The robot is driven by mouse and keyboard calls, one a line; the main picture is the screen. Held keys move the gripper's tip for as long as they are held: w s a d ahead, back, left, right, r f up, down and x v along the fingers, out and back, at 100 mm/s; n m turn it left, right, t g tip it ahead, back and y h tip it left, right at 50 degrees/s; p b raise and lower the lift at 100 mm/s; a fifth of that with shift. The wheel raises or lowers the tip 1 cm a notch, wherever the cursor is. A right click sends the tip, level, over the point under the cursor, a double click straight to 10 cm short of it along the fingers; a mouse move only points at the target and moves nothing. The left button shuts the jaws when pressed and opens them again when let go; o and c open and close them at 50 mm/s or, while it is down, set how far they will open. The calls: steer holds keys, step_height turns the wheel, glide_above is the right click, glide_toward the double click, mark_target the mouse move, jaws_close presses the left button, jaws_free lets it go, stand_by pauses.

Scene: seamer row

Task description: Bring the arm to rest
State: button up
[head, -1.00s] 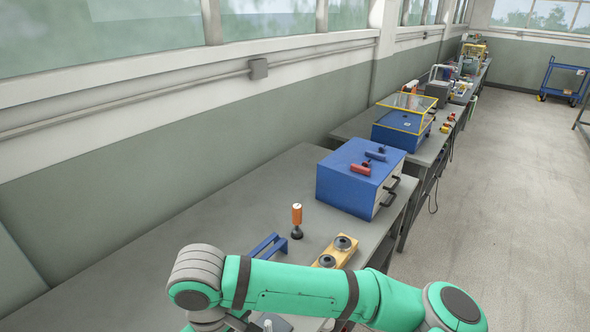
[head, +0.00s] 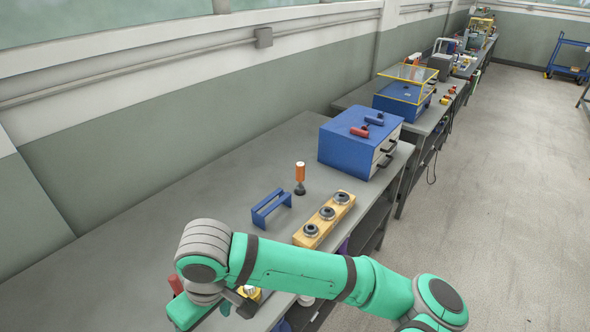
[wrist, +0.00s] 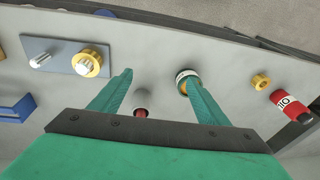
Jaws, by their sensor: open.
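My green arm reaches across the lower part of the head view, over the front of the grey bench (head: 130,262). My gripper shows in the wrist view (wrist: 158,92), with two green fingers spread apart and nothing between them that it holds. It hangs above the bench top. A small red-topped thing (wrist: 141,112) shows below, between the fingers. A round jar-like thing with a yellow band (wrist: 184,80) shows right beside the right fingertip; I cannot tell whether they touch.
The wrist view shows a plate with a yellow ring (wrist: 62,57) and a red oil container (wrist: 291,104).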

steer(key=a+r+y, duration=0.3)
steer(key=a+y, duration=0.1)
steer(key=a, duration=0.3)
steer(key=a+r+y, duration=0.3)
steer(key=a+y, duration=0.1)
steer(key=a, duration=0.4)
steer(key=w+a+r+m+t+y, duration=0.2)
steer(key=w+r+m+t+y, duration=0.3)
steer(key=r+t+y, duration=0.15)
steer(key=s+d+f+m+t+h, duration=0.2)
steer(key=d+f+m+t+h, duration=0.95)
steer(key=d+f, duration=0.7)
steer(key=s+d+f+n+g+h, duration=0.1)
steer(key=s+d+f, duration=0.3)
steer(key=s+d, duration=0.4)
steer(key=s+d+f+n+g+h, duration=0.1)
steer(key=s+d+f+n+h, duration=0.3)
steer(key=s+d, duration=0.4)
steer(key=s, duration=0.7)
steer(key=shift+s+d+n+g, duration=0.15)
steer(key=shift+d+n+g, duration=0.1)
steer(key=shift+n+g, duration=0.1)
